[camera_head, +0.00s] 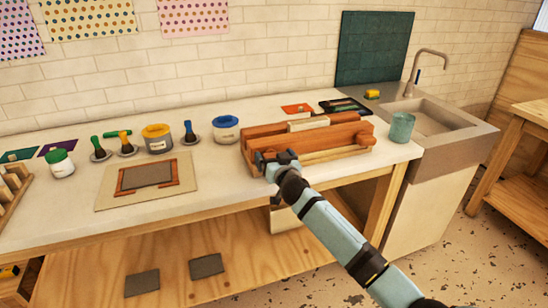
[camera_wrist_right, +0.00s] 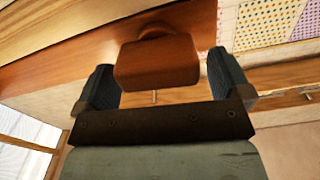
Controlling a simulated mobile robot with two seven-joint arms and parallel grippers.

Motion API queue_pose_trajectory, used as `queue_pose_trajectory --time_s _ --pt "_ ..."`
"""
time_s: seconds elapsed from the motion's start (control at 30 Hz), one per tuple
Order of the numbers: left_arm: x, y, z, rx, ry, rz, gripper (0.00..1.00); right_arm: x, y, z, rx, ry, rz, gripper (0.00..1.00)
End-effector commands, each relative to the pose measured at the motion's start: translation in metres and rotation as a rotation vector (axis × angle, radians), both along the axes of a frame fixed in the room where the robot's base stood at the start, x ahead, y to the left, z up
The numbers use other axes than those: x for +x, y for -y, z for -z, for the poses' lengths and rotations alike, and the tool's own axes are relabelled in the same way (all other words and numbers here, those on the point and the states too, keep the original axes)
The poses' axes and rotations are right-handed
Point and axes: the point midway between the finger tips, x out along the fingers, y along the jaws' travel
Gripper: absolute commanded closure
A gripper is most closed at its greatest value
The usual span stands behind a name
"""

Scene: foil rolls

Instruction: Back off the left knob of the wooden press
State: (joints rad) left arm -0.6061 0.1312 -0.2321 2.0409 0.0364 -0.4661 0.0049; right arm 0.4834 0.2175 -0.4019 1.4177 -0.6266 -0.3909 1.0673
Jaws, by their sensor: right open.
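The wooden press (camera_head: 310,140), reddish brown with a pale block (camera_head: 308,123) on top, lies near the front edge of the white table. Its right knob (camera_head: 366,139) shows in the head view. My right gripper (camera_head: 274,162) is at the press's left end and covers the left knob there. In the right wrist view the left knob (camera_wrist_right: 157,62), a rounded brown block, sits between the two dark fingers. The fingers are open, with a gap visible on the right side; contact on the left is hard to judge. My left gripper is out of view.
A teal cup (camera_head: 402,127) stands just right of the press, before the sink (camera_head: 437,117). Paint tubs (camera_head: 157,138) and (camera_head: 225,129) stand behind and left. A board with a framed grey panel (camera_head: 148,178) lies left on the table.

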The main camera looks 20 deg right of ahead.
Motion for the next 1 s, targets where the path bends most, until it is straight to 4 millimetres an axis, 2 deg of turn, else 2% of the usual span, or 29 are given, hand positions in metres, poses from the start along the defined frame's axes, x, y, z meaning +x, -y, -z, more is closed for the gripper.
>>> queue_pose_trajectory --time_s 0.33,0.37,0.5,0.57,1.0 --pt "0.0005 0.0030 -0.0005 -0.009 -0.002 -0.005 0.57 0.0046 -0.0003 0.0003 0.001 -0.001 0.000 0.04" --pt "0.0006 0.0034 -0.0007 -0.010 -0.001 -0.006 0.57 0.0045 -0.0004 0.0002 0.001 -0.001 0.000 0.09" --pt "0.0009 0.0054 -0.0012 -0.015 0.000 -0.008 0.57 0.0045 -0.0004 0.0003 0.001 -0.001 0.000 0.41" --pt "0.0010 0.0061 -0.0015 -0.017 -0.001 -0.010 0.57 0.0044 -0.0004 0.0003 0.001 -0.001 0.000 0.54" --pt "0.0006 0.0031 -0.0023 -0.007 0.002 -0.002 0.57 0.0042 -0.0018 0.0001 -0.082 0.002 0.000 0.53"
